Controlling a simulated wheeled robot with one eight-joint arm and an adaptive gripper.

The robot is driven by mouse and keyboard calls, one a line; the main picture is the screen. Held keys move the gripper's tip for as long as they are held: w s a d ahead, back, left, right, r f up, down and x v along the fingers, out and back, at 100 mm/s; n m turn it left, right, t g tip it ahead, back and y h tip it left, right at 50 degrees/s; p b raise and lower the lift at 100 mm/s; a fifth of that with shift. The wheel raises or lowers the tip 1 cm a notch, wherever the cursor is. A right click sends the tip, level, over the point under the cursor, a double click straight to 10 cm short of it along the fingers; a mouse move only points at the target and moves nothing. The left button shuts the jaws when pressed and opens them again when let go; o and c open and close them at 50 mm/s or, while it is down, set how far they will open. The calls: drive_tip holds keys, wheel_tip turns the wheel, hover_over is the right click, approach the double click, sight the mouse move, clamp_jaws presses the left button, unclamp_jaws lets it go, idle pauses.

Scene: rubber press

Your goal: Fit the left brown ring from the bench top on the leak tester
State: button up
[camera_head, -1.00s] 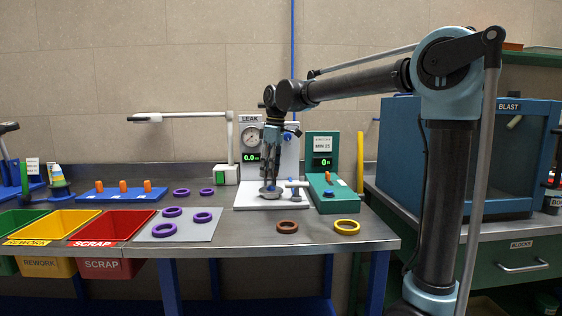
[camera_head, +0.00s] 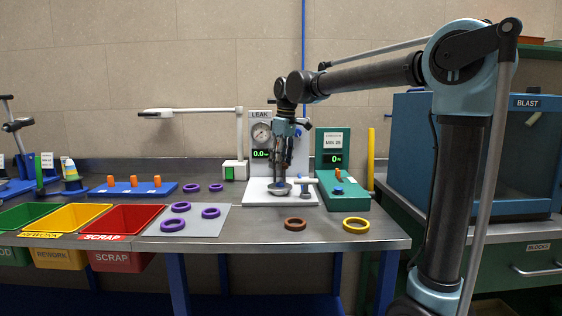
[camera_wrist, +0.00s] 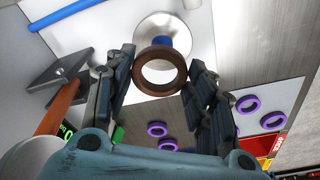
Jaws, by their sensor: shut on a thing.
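My gripper (camera_head: 282,178) points down over the round metal seat (camera_head: 280,190) of the leak tester (camera_head: 261,134). In the wrist view my gripper (camera_wrist: 161,62) has its fingers on both sides of a brown ring (camera_wrist: 160,92) and is shut on it. The ring lies in front of the pale round seat (camera_wrist: 150,24) with its blue centre post (camera_wrist: 176,40). It looks nearer the camera than the seat; the exact gap cannot be told. The held ring is hard to make out in the head view. Another brown ring (camera_head: 295,230) lies on the bench front.
A yellow ring (camera_head: 356,231) lies right of the bench's brown ring. A green gauge stand (camera_head: 333,150) is close right of the tester. Purple rings lie on a grey mat (camera_head: 205,230) and behind it. A red scrap bin (camera_head: 120,262) hangs at the front left.

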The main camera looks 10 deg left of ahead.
sight(281, 183)
drive_tip(key=shift+f, duration=2.05)
drive_tip(key=shift+s+f, duration=0.1)
drive_tip(key=shift+f, duration=0.8)
idle(0.6)
drive_tip(key=o, duration=1)
drive_tip(key=o, duration=0.5)
drive_tip(key=shift+r, duration=0.1)
drive_tip(key=shift+r, duration=2.75)
